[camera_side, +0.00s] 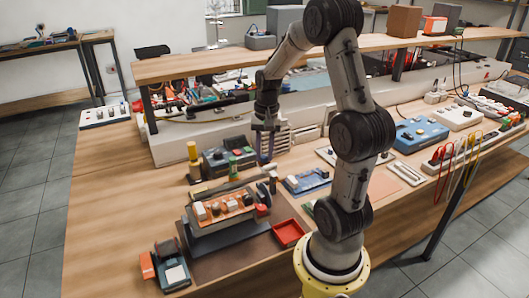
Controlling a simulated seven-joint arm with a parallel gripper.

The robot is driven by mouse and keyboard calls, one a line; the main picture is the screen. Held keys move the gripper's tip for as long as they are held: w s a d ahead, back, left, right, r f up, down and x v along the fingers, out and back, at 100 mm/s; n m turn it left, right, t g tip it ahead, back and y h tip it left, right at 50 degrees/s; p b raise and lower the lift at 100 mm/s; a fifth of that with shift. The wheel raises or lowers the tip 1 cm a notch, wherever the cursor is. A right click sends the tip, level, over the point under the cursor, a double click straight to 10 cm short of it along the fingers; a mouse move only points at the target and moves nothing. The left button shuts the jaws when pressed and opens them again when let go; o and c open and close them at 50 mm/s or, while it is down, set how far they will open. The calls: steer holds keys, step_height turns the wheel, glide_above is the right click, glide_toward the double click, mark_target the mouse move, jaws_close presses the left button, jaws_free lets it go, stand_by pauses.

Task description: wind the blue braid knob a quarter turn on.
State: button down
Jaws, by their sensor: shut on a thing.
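My gripper (265,153) points down over the bench, behind the orange-topped unit. Its jaws are shut on a small dark-blue upright piece, which I take for the blue braid knob (264,159). The jaws cover most of it, so its braid pattern and its turn angle cannot be read. To its left stand a green knob (233,165) and a yellow knob (192,152), near a grey boxy device (224,158).
An orange-topped unit (222,209) stands on a dark block in front. A red tray (288,234) and a dark meter (172,272) lie nearer. A blue board (306,181) lies to the right. A raised shelf (190,66) runs behind.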

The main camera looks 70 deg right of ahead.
mark_target(266, 156)
steer(key=shift+m, duration=0.6)
steer(key=c, duration=0.9)
jaws_free()
steer(key=shift+c, duration=0.2)
steer(key=shift+r, duration=0.1)
step_height(266, 156, up, 14)
steer(key=shift+s, duration=0.3)
